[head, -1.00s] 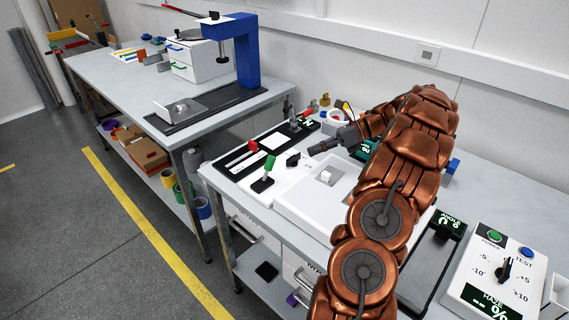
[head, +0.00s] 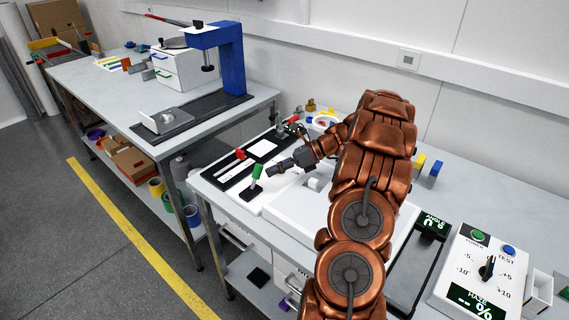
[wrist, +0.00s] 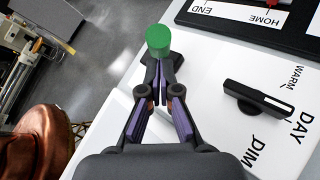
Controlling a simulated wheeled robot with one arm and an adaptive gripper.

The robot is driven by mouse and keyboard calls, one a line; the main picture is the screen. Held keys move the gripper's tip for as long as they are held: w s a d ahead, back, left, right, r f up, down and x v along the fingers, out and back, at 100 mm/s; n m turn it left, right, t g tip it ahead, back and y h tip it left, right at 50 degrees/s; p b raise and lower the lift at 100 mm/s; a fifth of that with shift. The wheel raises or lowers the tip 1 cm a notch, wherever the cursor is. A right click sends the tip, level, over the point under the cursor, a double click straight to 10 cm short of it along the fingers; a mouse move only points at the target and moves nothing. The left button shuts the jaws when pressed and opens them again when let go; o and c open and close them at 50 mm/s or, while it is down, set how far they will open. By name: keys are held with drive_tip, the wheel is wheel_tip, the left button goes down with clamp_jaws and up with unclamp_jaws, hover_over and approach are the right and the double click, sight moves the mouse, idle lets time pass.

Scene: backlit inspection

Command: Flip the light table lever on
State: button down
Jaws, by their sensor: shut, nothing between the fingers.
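A black dial (wrist: 255,98) marked WARM, DAY and DIM lies right of the fingers in the wrist view. A black slide panel (head: 240,165) with a red knob lies behind the lever. A haze meter (head: 480,275) stands at the front right. Floor is open at left.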

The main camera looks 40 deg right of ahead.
drive_tip(key=shift+w+a+f, duration=0.15)
drive_tip(key=shift+w+a, duration=0.05)
drive_tip(key=shift+a, duration=0.1)
